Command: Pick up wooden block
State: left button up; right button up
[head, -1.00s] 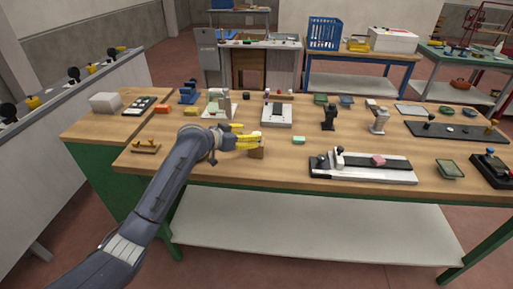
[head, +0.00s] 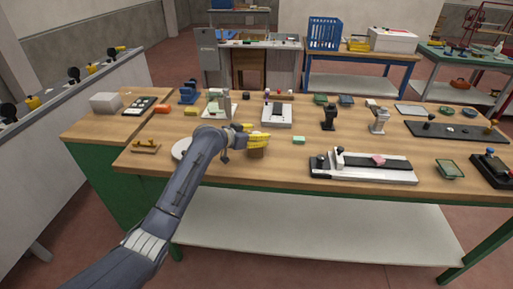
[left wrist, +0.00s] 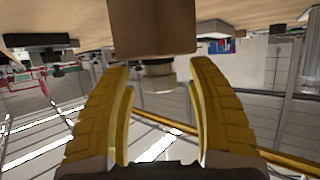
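The wooden block (head: 257,153) stands on the workbench (head: 285,177) near its front edge. In the left wrist view the block (left wrist: 152,28) hangs from the top of the upside-down picture, with a pale knob (left wrist: 160,78) on it. My left gripper (head: 262,139) is at the top of the block, its yellow fingers hiding the knob in the head view. In the left wrist view the open fingers (left wrist: 160,72) have the knob between their tips, with a gap on each side. My right gripper is not in view.
A small green block (head: 299,140) lies to the right of the wooden block. A white disc (head: 181,149) is partly behind my left arm. A black-and-white long fixture (head: 362,167) lies further right. A white-based device (head: 277,114) stands behind.

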pick_arm(q)
grip_shut()
jog(key=shift+r, duration=0.15)
dwell(0.4)
